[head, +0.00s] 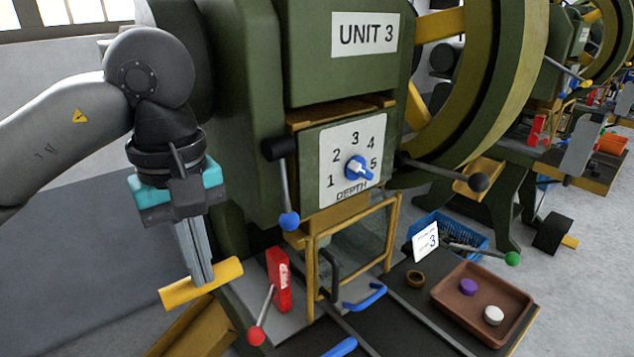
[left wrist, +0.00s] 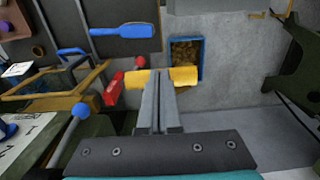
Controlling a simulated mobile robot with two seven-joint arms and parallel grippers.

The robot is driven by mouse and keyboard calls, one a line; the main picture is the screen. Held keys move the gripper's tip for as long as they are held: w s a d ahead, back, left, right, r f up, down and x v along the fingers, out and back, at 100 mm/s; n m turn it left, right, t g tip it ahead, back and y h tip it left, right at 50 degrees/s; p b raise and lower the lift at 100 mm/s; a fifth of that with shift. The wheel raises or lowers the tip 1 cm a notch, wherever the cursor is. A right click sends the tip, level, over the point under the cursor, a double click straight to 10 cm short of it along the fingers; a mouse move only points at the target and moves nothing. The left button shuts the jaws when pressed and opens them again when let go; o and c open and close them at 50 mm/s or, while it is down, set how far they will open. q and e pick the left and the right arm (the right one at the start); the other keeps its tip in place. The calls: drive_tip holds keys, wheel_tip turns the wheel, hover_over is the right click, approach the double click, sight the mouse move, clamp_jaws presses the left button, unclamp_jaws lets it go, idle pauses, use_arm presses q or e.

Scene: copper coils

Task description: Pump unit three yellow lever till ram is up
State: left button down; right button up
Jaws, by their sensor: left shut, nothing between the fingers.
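The yellow lever shows as a short yellow bar (head: 225,272) at lower left of the press marked UNIT 3 (head: 364,34). My left gripper (head: 203,283) points down with its shut, empty fingertips at the middle of this bar. In the left wrist view the shut fingers (left wrist: 160,75) overlap the yellow bar (left wrist: 184,77), which sticks out on both sides. I cannot tell whether they touch it. The ram is not clearly visible; a yellow-framed guard (head: 397,225) stands below the depth dial (head: 357,168). My right gripper is not in view.
A red block (head: 279,280) and a red-knobbed lever (head: 257,335) stand just right of the bar. A blue-knobbed lever (head: 289,220) hangs above. A brown tray (head: 450,287) with two discs lies at right. Grey floor is open at left.

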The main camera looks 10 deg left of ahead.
use_arm(q)
drive_tip(key=a+f+b, duration=0.1)
drive_tip(key=w+f+b, duration=0.1)
drive_tip(key=f+b, duration=0.1)
drive_tip(key=w+a+f+b, duration=0.1)
drive_tip(key=shift+w+a+f, duration=0.1)
drive_tip(key=shift+a+f, duration=0.2)
drive_tip(key=shift+f, duration=0.05)
drive_tip(key=shift+a+f, duration=0.1)
drive_tip(key=shift+a, duration=0.1)
drive_tip(key=shift+f+b, duration=0.1)
drive_tip(key=shift+b, duration=0.25)
